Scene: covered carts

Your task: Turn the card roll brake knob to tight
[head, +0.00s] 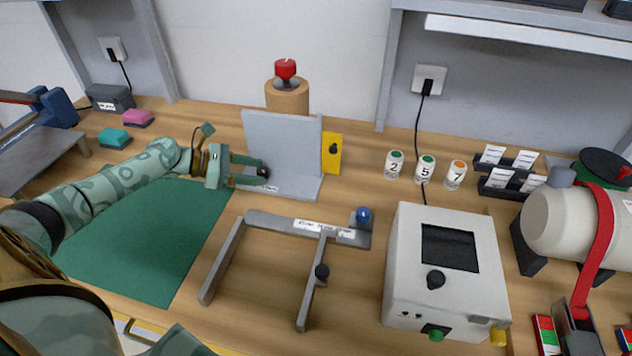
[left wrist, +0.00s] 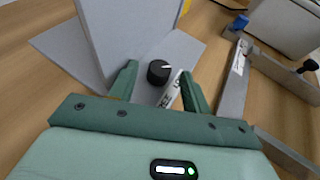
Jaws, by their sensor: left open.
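My left gripper (head: 256,172) is open in front of a grey upright stand (head: 280,135) with a flat foot. A small black knob (head: 264,172) low on the stand sits between its fingers. In the left wrist view the black knob (left wrist: 159,72) has a white pointer line and lies just beyond and between the fingertips, not visibly gripped. A partly hidden label (left wrist: 171,89) is beside it. Behind the stand is a brown roll (head: 287,96) topped by a red knob (head: 286,68) with a white mark. I cannot read which knob is the card roll brake.
A yellow plate (head: 332,153) with a black knob adjoins the stand. A grey frame (head: 290,224) with a blue knob (head: 362,215) lies in front. A white box (head: 445,268) stands right of it. The green mat (head: 150,240) is largely clear under my left arm.

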